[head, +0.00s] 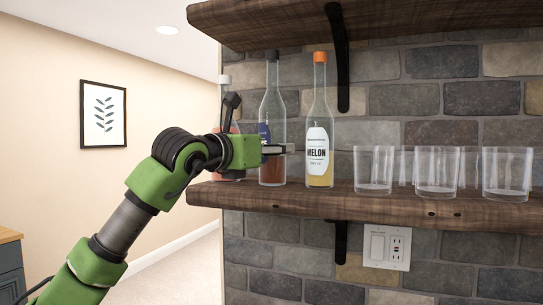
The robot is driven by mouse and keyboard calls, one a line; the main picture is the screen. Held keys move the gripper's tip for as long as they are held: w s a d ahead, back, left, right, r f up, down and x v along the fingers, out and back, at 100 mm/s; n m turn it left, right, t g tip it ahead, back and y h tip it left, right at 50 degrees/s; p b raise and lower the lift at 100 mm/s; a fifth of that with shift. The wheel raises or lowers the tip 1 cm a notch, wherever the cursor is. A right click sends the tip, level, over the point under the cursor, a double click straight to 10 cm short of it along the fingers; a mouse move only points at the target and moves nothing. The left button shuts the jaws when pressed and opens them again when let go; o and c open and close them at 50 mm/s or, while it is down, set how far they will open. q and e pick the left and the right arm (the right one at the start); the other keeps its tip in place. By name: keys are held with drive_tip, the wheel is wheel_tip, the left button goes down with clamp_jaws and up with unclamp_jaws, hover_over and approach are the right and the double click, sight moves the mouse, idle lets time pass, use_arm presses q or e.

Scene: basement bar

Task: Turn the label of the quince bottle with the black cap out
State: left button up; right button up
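A clear glass bottle with a black cap (271,100) stands upright on the lower wooden shelf (400,201), with red-brown liquid at its bottom. A dark blue label shows only along its left side, and I cannot read its name. My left gripper (280,149), on the green arm, is level with the bottle's middle, and a grey finger crosses in front of the glass just below the label. Whether the fingers are closed on the bottle is hidden. My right gripper is not in view.
A bottle with an orange cap and white MELON label (318,140) stands close to the right. Another bottle (224,100) stands at the left shelf end, partly behind my gripper. Several clear glasses (437,175) fill the right side. An upper shelf (440,20) hangs above.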

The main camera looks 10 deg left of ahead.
use_arm(q)
drive_tip(key=shift+f+n+t+y+b, duration=0.15)
drive_tip(key=shift+n+t+y+b, duration=0.55)
drive_tip(key=shift+n+y+b, duration=1.4)
drive_tip(key=shift+n+y, duration=0.4)
drive_tip(key=shift+y, duration=1.4)
drive_tip(key=shift+a, duration=0.1)
drive_tip(key=o, duration=1)
drive_tip(key=shift+c, duration=0.2)
drive_tip(key=shift+w, duration=0.1)
